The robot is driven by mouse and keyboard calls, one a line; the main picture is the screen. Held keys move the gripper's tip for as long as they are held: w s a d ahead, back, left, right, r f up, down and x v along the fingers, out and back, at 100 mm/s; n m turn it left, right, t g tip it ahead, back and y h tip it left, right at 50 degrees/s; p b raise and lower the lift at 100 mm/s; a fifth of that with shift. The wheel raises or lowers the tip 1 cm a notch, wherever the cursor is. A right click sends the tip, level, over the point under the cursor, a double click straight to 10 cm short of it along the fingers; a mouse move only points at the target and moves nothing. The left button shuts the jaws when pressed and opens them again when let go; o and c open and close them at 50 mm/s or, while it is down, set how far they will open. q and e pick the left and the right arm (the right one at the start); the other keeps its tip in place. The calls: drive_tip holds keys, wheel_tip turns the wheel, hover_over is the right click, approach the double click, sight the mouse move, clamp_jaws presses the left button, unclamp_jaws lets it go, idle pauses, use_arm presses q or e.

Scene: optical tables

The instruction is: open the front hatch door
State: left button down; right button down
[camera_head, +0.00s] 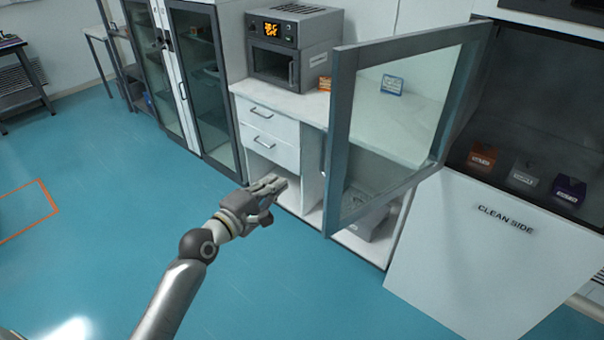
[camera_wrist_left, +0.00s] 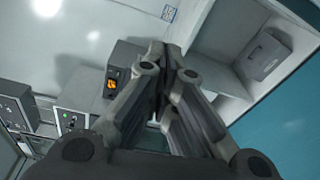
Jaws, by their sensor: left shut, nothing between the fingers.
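The front hatch door (camera_head: 398,122) is a grey-framed glass panel. It stands swung out from the dark cabinet labelled "CLEAN SIDE", hinged along its right side, with its free edge toward the left. My left gripper (camera_head: 282,184) is shut and empty, to the left of the door's free edge and apart from it in the picture. In the left wrist view the left gripper's fingers (camera_wrist_left: 164,50) meet at their tips with nothing between them. My right gripper is not in view.
Inside the open cabinet are an orange box (camera_head: 482,158), a white box (camera_head: 524,172) and a purple box (camera_head: 568,190). A counter with drawers (camera_head: 270,139) bears an oven-like device (camera_head: 291,48) behind my gripper. The blue floor at left is largely clear.

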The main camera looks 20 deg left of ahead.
use_arm(q)
drive_tip(key=r+p+x, duration=0.1)
drive_tip(key=p+x, duration=0.1)
drive_tip(key=x, duration=0.7)
drive_tip(key=d, duration=0.1)
drive_tip(key=s+d+p, duration=0.1)
drive_tip(key=d+p, duration=0.1)
drive_tip(key=shift+s+d+f, duration=0.2)
drive_tip(key=shift+s+d, duration=0.1)
drive_tip(key=shift+s, duration=0.1)
